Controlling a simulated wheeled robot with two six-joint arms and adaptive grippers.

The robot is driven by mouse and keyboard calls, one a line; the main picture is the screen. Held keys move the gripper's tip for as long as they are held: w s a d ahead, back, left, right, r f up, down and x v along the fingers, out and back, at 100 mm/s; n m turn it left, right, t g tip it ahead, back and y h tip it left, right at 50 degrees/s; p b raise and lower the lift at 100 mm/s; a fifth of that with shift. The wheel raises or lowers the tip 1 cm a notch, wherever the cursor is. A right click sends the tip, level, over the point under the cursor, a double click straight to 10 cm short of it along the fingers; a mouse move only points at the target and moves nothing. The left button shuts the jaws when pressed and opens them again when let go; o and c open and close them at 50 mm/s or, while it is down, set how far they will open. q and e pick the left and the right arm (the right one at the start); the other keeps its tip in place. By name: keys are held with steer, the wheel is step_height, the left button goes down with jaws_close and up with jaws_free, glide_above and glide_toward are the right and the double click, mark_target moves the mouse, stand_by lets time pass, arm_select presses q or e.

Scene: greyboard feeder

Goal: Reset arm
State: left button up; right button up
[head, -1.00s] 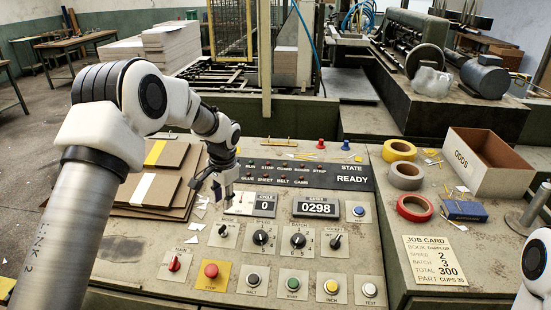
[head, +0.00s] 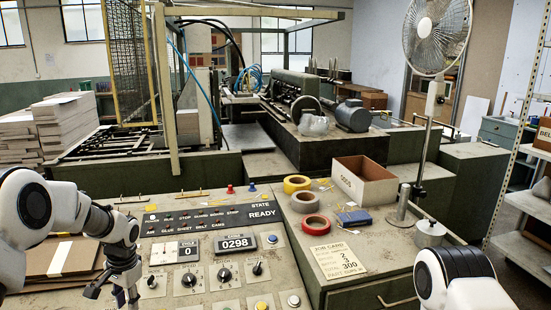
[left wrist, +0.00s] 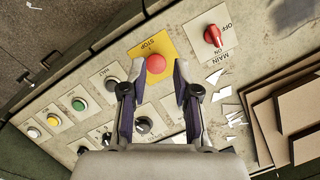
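My left gripper (head: 122,290) hangs over the left part of the control panel (head: 166,214) in the head view. In the left wrist view its two fingers (left wrist: 157,88) are spread apart with nothing between them. The red stop button (left wrist: 155,64) on its yellow plate shows beyond the fingertips, and the red main switch (left wrist: 213,36) is to its right. My right arm shows at the lower right of the head view, but its gripper is out of the picture. The state display reads READY, the cycle counter (head: 188,252) 0 and the other counter (head: 238,243) 0298.
Right of the panel lie tape rolls (head: 297,184), an open box (head: 365,181), a blue item (head: 354,218) and a job card (head: 338,261). A fan (head: 437,35) stands on a pole behind them. Brown boards (left wrist: 296,118) and paper scraps lie near the main switch.

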arm_select(q)
steer(key=s+d+f+g+h, duration=0.15)
steer(key=s+d+f, duration=0.25)
steer(key=s+f, duration=0.8)
steer(key=s+d+f+g, duration=0.3)
steer(key=s+d+f, duration=0.2)
steer(key=s+f, duration=0.7)
steer(key=s+d+r+n+t, duration=0.2)
steer(key=s+n+t, duration=0.2)
steer(key=s, duration=0.7)
steer(key=shift+d+r+t, duration=0.2)
steer(key=shift+t, duration=0.25)
